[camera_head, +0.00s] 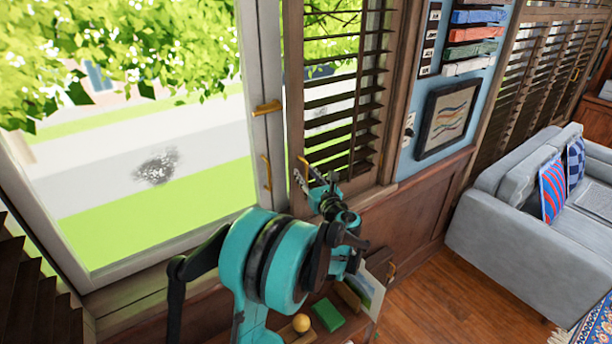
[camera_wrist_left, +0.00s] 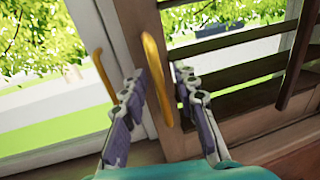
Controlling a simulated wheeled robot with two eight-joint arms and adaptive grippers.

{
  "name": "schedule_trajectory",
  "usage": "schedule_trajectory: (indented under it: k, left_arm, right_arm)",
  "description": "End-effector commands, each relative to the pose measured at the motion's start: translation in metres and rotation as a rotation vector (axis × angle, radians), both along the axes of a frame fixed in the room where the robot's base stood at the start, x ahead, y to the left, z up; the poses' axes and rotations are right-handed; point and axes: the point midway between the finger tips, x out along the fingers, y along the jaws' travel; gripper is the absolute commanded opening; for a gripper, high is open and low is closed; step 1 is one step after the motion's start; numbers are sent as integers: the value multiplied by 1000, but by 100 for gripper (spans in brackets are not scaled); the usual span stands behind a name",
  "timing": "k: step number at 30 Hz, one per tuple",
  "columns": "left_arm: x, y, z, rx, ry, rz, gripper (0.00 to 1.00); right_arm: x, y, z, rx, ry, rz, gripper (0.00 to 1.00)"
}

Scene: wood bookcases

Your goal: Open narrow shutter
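The narrow shutter (camera_head: 345,118) is a dark brown wooden frame with slats, standing against the window right of the white window frame. It also shows in the left wrist view (camera_wrist_left: 245,72). Its upright gold handle (camera_wrist_left: 156,72) is on the shutter's left stile; in the head view a bit of this handle (camera_head: 306,163) shows at my fingertips. My left gripper (camera_head: 318,181) is at the handle. In the left wrist view, the gripper's two fingers (camera_wrist_left: 160,86) are apart, one on each side of the handle, with the right one clear of it. My right gripper is out of view.
The white window frame (camera_head: 262,110) has its own gold handles just left of the shutter. Below are a yellow ball (camera_head: 301,322) and a green block (camera_head: 328,318). A grey sofa (camera_head: 510,235) stands at the right, with open wooden floor before it.

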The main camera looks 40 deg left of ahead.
Motion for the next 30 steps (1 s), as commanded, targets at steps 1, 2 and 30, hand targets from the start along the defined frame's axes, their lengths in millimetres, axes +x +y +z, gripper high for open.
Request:
schedule_trajectory:
  k: [1, 2, 30]
  left_arm:
    - [0, 0, 0, 0, 0, 0, 29]
    - [0, 0, 0, 0, 0, 0, 29]
    - [-5, -67, -1, -1, 0, -8, 0]
  right_arm:
    - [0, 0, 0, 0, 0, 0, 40]
    - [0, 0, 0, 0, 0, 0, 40]
    - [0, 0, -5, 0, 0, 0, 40]
